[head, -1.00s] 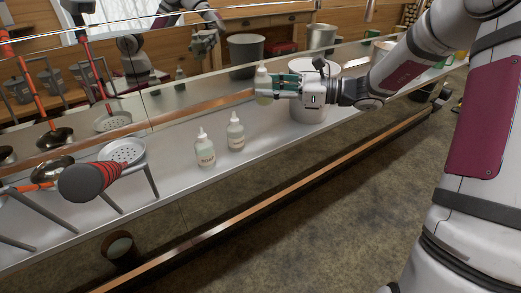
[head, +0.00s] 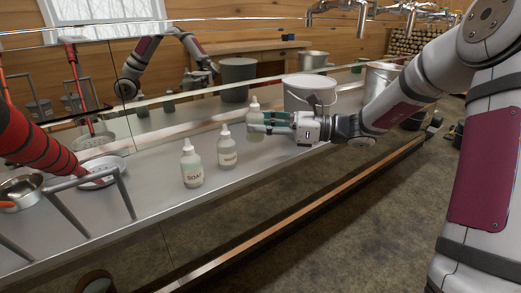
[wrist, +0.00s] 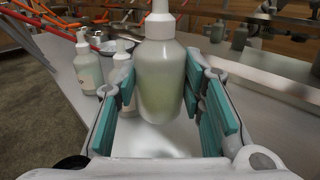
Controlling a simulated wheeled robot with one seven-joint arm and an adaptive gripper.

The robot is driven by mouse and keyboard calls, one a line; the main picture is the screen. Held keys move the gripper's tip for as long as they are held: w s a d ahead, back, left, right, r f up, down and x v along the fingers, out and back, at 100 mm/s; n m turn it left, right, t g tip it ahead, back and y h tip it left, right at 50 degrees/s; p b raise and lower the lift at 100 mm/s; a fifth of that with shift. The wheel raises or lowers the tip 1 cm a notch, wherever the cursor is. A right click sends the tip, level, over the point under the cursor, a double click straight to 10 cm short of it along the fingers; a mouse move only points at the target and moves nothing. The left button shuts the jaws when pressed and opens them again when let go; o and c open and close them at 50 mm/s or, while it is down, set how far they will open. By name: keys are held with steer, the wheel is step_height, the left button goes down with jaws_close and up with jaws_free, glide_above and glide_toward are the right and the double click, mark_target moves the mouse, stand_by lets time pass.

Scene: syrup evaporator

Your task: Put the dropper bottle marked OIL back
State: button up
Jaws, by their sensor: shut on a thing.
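My gripper (head: 270,123) is shut on a dropper bottle (head: 254,123) with a white cap and pale green contents. The bottle is upright, and in the wrist view (wrist: 160,80) it stands between the teal finger pads. No label shows on it. It is low over the counter; I cannot tell whether its base touches. Two similar bottles stand to its left in the head view: one marked SOAP (head: 192,168) and one with an unreadable label (head: 227,150). Both also show at the left of the wrist view.
The metal counter (head: 150,205) runs along a mirror-like backsplash. A white pail (head: 308,92) stands close behind my gripper. A strainer (head: 103,168), a pan (head: 20,190) and a red-handled tool (head: 35,140) lie at the left. The counter front beside the bottles is clear.

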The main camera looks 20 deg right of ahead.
step_height(320, 180, down, 5)
steer(key=shift+f+b, duration=0.1)
steer(key=shift+b, duration=1.05)
steer(key=o, duration=1.3)
steer(key=shift+c, duration=0.2)
